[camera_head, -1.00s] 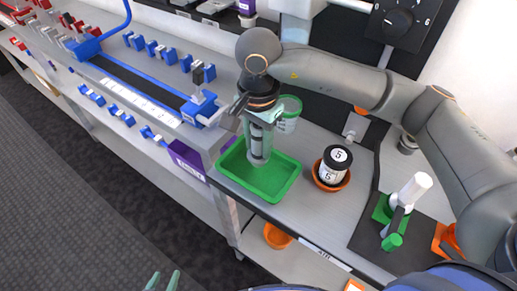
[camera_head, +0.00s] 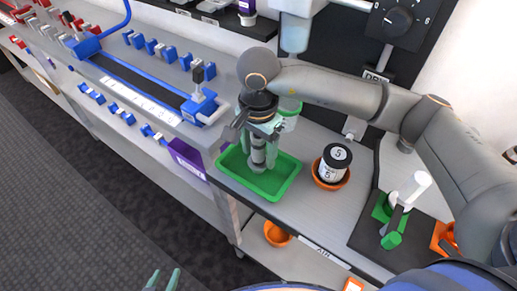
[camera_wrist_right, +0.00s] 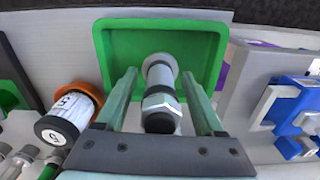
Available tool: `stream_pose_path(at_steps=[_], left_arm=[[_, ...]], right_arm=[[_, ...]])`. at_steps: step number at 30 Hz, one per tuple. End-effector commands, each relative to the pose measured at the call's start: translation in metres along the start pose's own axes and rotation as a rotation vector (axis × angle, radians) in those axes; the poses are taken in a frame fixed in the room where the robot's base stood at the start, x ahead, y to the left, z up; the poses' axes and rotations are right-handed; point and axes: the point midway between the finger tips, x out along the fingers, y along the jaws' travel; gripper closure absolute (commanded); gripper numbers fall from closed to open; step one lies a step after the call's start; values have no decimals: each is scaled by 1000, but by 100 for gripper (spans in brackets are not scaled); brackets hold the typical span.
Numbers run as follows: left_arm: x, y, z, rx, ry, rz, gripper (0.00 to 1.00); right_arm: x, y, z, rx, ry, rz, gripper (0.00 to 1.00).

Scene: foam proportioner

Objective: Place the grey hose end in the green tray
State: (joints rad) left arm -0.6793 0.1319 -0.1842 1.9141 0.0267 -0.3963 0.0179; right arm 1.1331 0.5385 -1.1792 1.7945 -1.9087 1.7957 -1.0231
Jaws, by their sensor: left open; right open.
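The green tray (camera_head: 282,184) lies on the bench; it also shows in the right wrist view (camera_wrist_right: 104,50). The grey hose end (camera_head: 258,157) is upright inside the tray's outline, its lower end at the tray floor. In the right wrist view the hose end (camera_wrist_right: 160,78) is between my right gripper's two fingers, with gaps on both sides. My right gripper (camera_head: 260,162) is open around it, pointing down; its fingers also show in the wrist view (camera_wrist_right: 158,88). My left gripper (camera_head: 163,279) is open and empty at the bottom edge, away from the bench.
A black-and-white can marked 5 (camera_head: 334,163) stands in an orange dish (camera_head: 330,183) right of the tray. A green-and-white fitting (camera_head: 405,202) stands on a dark mat further right. A blue rack (camera_head: 200,108) is at the left. A translucent green-rimmed cup (camera_head: 289,113) is behind my gripper.

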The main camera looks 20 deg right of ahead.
Motion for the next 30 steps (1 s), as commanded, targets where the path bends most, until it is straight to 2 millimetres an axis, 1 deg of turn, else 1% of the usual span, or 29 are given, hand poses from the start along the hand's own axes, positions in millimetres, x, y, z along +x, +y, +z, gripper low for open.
stream_pose_path(at_steps=[5,8,9,11,21,25,30], left_arm=[[-1,0,-1,0,1,1,50],[-5,1,-6,0,1,1,50],[-3,1,-4,0,3,1,50],[-2,0,-3,0,5,1,50],[2,0,1,0,4,0,50],[3,0,2,0,4,0,50],[3,0,3,0,3,0,50]], right_arm=[[-1,0,0,0,0,0,30],[-6,0,0,0,0,0,30],[-9,-1,0,0,1,-3,30],[-19,-1,0,0,1,-6,30],[-92,-1,0,0,1,-5,30],[-111,-1,0,-1,1,-3,30],[-122,0,0,0,0,0,30]])
